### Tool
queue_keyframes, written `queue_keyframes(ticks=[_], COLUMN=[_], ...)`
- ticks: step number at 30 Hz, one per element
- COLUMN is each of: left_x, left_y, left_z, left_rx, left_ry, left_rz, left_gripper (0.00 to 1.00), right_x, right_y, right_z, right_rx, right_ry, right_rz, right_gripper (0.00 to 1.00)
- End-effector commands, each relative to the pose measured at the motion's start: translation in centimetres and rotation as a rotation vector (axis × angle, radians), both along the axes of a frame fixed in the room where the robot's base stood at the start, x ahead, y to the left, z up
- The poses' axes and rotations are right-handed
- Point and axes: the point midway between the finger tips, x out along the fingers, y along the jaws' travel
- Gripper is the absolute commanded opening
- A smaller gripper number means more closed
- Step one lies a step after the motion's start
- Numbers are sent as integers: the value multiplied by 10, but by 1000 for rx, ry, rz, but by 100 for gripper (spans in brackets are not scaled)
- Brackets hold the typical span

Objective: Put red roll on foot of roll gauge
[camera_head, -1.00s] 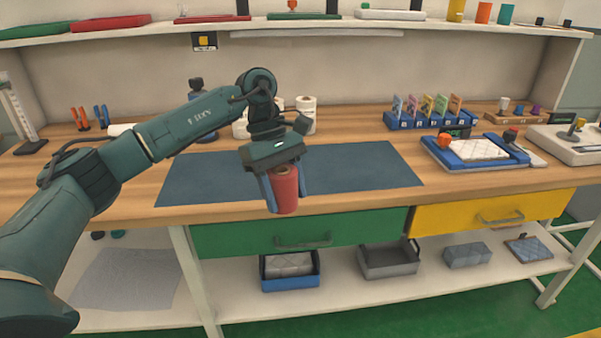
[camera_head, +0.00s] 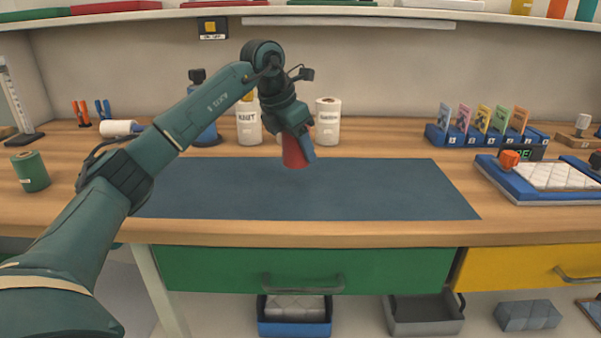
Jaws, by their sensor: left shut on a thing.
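My left gripper (camera_head: 299,146) is shut on the red roll (camera_head: 294,154) and holds it tilted above the back part of the blue mat. One finger shows along the roll's right side, and the gripper hides the roll's upper part. A white upright scale (camera_head: 14,92), which looks like the roll gauge, stands at the far left of the bench. Its flat dark foot (camera_head: 24,139) shows nothing on it. The held roll is well to the right of the gauge. My right gripper is not in view.
A green roll (camera_head: 31,171) stands in front of the gauge. A white roll (camera_head: 118,128) lies beside pliers. Labelled white rolls (camera_head: 249,124) (camera_head: 327,120) and a blue bottle (camera_head: 205,136) stand behind my arm. The blue mat (camera_head: 390,190) is clear. A card rack (camera_head: 470,138) stands right.

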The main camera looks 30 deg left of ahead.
Motion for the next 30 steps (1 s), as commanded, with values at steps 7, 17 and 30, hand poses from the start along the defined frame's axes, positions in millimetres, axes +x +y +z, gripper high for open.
queue_keyframes(ticks=[7,17,30], left_x=[0,0,0], left_y=[0,0,0], left_z=[-23,-44,-48], left_rx=[0,-1,0], left_ry=[0,-3,0], left_rz=[-1,-2,-2], left_gripper=[21,21,70], right_x=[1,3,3], right_y=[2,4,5], right_z=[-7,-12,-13], right_rx=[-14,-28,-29], right_ry=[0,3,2], right_rz=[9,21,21], right_gripper=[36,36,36])
